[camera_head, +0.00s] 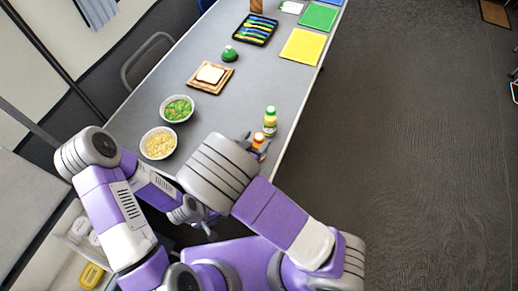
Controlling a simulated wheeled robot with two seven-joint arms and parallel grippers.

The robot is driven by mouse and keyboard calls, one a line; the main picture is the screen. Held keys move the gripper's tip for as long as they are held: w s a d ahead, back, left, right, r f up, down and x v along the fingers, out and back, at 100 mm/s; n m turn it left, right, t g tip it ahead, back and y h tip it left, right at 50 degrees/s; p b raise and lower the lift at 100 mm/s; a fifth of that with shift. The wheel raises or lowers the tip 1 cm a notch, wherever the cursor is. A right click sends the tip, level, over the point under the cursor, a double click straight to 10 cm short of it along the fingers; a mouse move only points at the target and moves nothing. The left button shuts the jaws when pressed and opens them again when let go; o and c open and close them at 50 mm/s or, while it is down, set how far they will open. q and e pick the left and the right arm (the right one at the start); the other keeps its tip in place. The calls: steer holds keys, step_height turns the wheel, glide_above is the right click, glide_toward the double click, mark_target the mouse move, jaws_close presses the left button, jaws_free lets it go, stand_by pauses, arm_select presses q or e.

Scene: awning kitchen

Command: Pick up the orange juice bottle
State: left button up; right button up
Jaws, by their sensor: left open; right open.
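A small orange bottle (258,140), which looks like the orange juice, stands near the right edge of the grey table. My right gripper (256,147) is at this bottle, with dark fingertips showing beside it. The fingers are open, and my arm hides the lower part of the bottle. I cannot tell whether the fingers touch it. My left gripper (206,225) is low near my body, open and apart from the bottle, and partly hidden by my arms.
A yellow bottle with a green cap (270,123) stands just behind the orange one. Bowls of yellow food (158,143) and mixed vegetables (177,109) are to the left. Bread on a board (210,76) lies further back. The long table (232,104) has bare space in its middle.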

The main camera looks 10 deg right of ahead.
steer(key=shift+w+d, duration=0.1)
steer(key=shift+w, duration=0.05)
jaws_close()
stand_by(0.4)
steer(key=shift+r, duration=0.1)
